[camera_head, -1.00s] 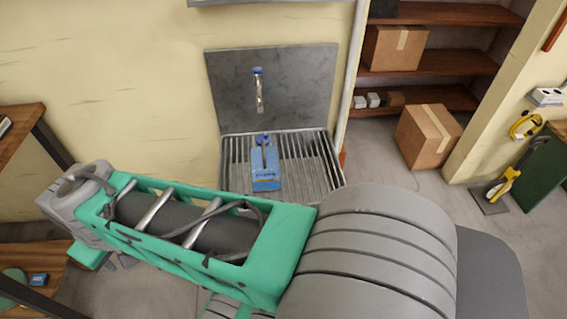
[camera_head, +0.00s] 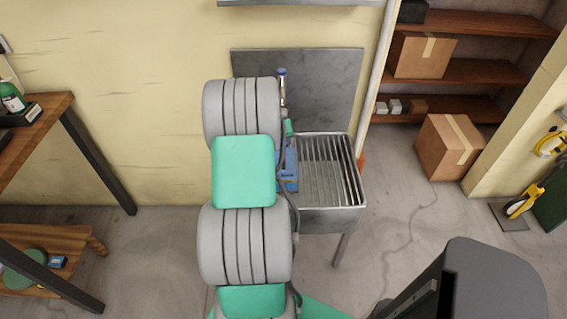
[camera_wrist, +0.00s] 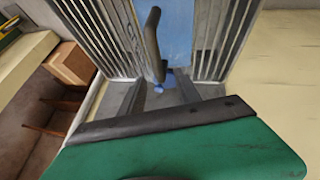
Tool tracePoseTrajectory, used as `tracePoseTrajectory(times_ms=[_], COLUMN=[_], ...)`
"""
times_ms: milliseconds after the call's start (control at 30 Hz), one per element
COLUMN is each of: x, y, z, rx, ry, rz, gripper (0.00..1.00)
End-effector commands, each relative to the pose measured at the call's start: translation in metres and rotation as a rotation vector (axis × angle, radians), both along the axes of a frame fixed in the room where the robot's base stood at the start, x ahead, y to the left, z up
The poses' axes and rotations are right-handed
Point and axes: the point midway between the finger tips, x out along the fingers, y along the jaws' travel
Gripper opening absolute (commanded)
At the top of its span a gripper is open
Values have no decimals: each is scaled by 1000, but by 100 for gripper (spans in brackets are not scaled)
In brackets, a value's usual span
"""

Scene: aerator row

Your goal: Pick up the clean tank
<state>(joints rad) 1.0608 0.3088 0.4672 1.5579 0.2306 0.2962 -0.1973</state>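The blue tank (camera_head: 290,172) is in the slatted metal sink, mostly hidden behind my arm in the head view. In the wrist view, its blue body (camera_wrist: 178,32) lies on the slats at the top. A dark, curved, handle-like bar (camera_wrist: 152,45) stands in front of it, with a small blue part at its lower end. My gripper (camera_wrist: 155,122) shows in the wrist view as a green part with a dark edge, just below the bar and apart from the tank's body. I see no hold on the tank.
The sink (camera_head: 335,218) has a raised rim and stands against a grey wall panel (camera_head: 325,95) with a blue-topped tap (camera_head: 282,73). A wooden bench (camera_head: 50,120) is at left. A cardboard box (camera_head: 448,147) stands on the floor by shelves at right.

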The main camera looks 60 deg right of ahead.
Motion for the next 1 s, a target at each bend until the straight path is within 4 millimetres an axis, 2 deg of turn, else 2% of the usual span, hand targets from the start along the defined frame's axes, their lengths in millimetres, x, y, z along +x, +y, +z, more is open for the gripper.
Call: tracePoseTrajectory(times_ms=[100, 333, 800, 1000], x=[0, 1, 1, 2], y=[-9, -11, -10, -10], z=[-13, -16, -16, -16], rx=[0, 0, 0, 0], ry=[-1, -2, -2, -1], rz=[-1, 0, 0, 1], gripper=[40, 40, 2, 0])
